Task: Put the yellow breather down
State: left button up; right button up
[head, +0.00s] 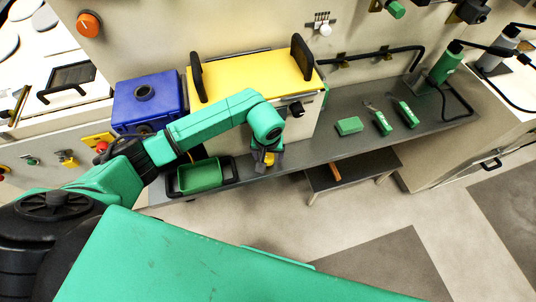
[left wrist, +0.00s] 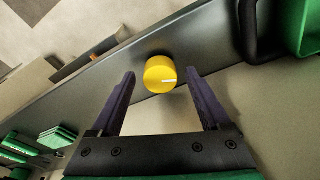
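The yellow breather (left wrist: 160,74) is a short yellow cylinder with a white mark on its top. In the left wrist view it shows between the tips of my left gripper (left wrist: 160,73), with a gap on each side. The fingers are open and do not appear to touch it. It appears to stand on the dark grey bench (left wrist: 105,92), close to an edge. In the head view my left gripper (head: 265,158) is at the bench's front edge, and a bit of yellow shows beside it, partly hidden by the gripper. My right gripper is not in view.
Behind my left arm stand a yellow-topped box (head: 245,75) with black handles and a blue box (head: 135,108). A green tray (head: 200,175) is left of the gripper. Green items (head: 349,125) lie on the bench's right part, with bare surface around them. A low table (head: 355,170) stands in front.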

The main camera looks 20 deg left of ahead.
pick_arm(q)
jog(key=shift+r, duration=0.2)
notch_tip(320, 180, up, 12)
jog(key=s+b, duration=0.1)
jog(key=b, duration=0.2)
jog(key=shift+s+d, duration=0.15)
jog(key=shift+s, duration=0.25)
